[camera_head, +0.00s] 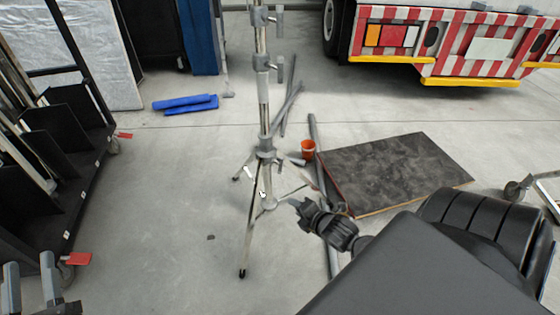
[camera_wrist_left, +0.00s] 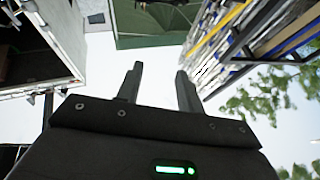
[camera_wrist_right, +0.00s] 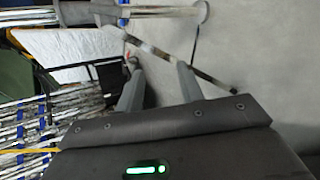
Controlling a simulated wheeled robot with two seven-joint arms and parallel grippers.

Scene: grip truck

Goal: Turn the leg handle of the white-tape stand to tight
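A silver stand (camera_head: 264,110) stands upright on splayed legs in the middle of the head view. Small white patches, perhaps the white tape, show low on it. A collar (camera_head: 265,148) above the legs carries a handle (camera_head: 290,159) pointing right; whether it is tight cannot be told. My right gripper (camera_head: 300,207) is right of the stand's lower part, below that handle. Its fingers are apart and empty in the right wrist view (camera_wrist_right: 160,75), with a stand leg (camera_wrist_right: 210,76) beyond them. My left gripper (camera_head: 30,276) is far away at lower left. Its fingers are apart and empty.
A dark board (camera_head: 395,170), an orange cup (camera_head: 308,150) and loose poles (camera_head: 315,135) lie right of the stand. A black cart (camera_head: 60,140) is at left, blue rolls (camera_head: 190,103) behind, a truck (camera_head: 450,42) at back right.

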